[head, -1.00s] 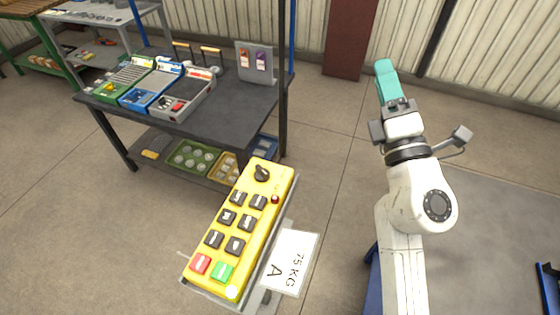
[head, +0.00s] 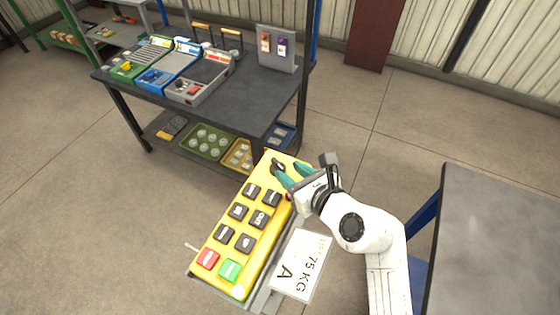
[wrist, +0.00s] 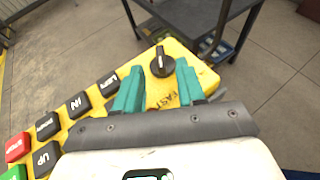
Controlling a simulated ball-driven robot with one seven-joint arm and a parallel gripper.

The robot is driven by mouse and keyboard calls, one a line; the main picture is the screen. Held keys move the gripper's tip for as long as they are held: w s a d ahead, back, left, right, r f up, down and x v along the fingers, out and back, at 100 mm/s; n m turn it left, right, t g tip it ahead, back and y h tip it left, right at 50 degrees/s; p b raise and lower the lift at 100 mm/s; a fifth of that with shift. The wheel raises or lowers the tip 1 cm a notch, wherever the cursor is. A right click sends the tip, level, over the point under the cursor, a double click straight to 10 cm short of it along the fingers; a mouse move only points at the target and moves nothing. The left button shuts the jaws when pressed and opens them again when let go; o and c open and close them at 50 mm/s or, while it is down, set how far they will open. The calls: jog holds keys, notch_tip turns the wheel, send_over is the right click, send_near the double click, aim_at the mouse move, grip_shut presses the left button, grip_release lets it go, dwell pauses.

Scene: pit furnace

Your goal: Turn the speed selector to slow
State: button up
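The speed selector is a black rotary knob (head: 278,163) at the far end of the yellow pendant (head: 225,222). In the wrist view the knob (wrist: 162,66) has a raised bar that points away from my gripper, and the word FAST is printed on the near side of it. My gripper (head: 288,173) has teal fingers and reaches in from the right over the far end of the pendant. In the wrist view the fingers (wrist: 158,78) are apart, with the knob just beyond and between their tips. I cannot tell whether either finger touches it.
Several black buttons (head: 259,219), a red button (head: 208,258) and a green button (head: 230,271) lie along the pendant. A 75 KG card (head: 301,266) hangs beside it. A dark workbench (head: 235,103) with control boxes stands behind. A grey table (head: 495,240) is at right.

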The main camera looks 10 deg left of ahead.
aim_at(277, 162)
jog(key=x, duration=0.6)
grip_shut()
dwell(0.3)
